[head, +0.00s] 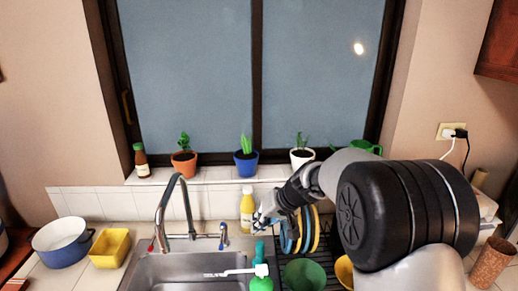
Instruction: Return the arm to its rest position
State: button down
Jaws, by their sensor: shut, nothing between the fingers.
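My arm reaches in from the right side of the head view, its large dark joint filling much of the right half. My gripper (263,217) is at the far end of the arm, over the back of the counter near the right end of the sink. It is small in the view and is shut and empty. It appears just right of a yellow bottle (246,205); I cannot tell whether they touch. The arm hides part of the counter and the wall behind it.
A metal sink (180,270) with a tall faucet (160,215) is in front. Colourful plates (314,230) and a green bowl (304,274) are at a dark rack, close to my arm. A blue-white pot (62,249) and yellow container (110,248) stand left. Potted plants line the windowsill.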

jog(key=s+d+r+h, duration=0.1)
jog(key=s+d+r, duration=0.2)
jog(key=s+r, duration=0.45)
jog(key=s+d+r+h, duration=0.1)
jog(key=s+d+r, duration=0.25)
jog(key=s, duration=0.75)
jog(key=s+d+m+h, duration=0.1)
jog(key=s+d, duration=0.3)
jog(key=s, duration=0.5)
jog(key=s+d+f+m+h, duration=0.1)
jog(key=s+d+h, duration=0.2)
jog(key=s, duration=0.7)
jog(key=shift+s+d+f+t, duration=0.2)
jog(key=shift+d+f+t, duration=0.1)
jog(key=shift+d, duration=0.5)
